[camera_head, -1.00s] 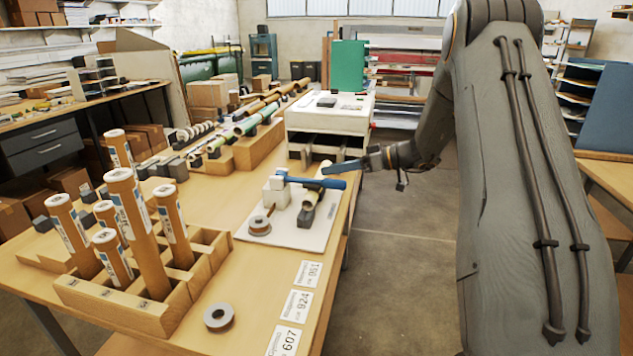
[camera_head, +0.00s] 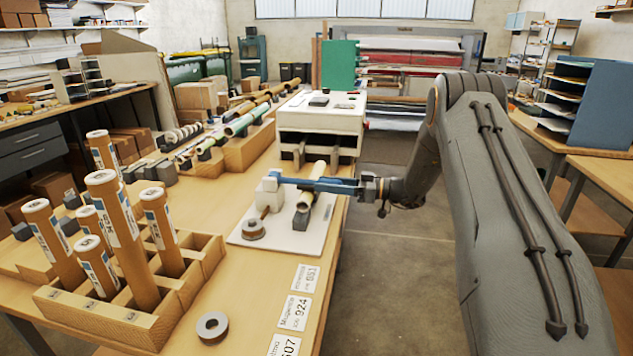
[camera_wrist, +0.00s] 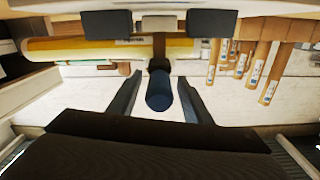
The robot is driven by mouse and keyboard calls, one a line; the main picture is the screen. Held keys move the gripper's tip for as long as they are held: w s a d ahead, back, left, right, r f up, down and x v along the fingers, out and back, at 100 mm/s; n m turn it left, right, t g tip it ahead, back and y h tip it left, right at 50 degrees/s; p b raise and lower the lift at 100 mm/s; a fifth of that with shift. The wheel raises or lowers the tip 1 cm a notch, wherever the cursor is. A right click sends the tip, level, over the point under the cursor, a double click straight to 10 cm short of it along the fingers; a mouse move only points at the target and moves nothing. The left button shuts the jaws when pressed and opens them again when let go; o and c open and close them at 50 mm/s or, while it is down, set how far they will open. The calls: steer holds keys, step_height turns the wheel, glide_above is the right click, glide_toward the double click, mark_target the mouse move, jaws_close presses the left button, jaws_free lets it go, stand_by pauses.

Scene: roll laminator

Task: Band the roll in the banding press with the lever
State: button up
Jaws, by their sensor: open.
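The banding press (camera_head: 269,192) has a pale block on a white base plate (camera_head: 283,240) near the table's right edge. Its blue lever (camera_head: 293,181) extends rightward over the roll, roughly level. A cream roll (camera_head: 318,171) lies in the press on dark grey supports (camera_head: 302,219), crossing under the lever. In the wrist view the roll (camera_wrist: 75,46) runs across, behind the lever's rounded blue end (camera_wrist: 160,92). My gripper (camera_wrist: 160,98) is open, one finger each side of that end, with gaps visible.
A brown tape reel (camera_head: 253,229) sits on the base plate, and a grey ring (camera_head: 212,327) lies nearer. A wooden rack (camera_head: 128,308) of upright tubes stands at left. A white machine (camera_head: 322,118) stands behind the press. Open floor lies right of the table.

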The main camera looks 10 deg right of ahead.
mark_target(308, 183)
steer(key=shift+p+x, duration=0.65)
steer(key=shift+x, duration=1.35)
steer(key=shift+c, duration=0.4)
jaws_close()
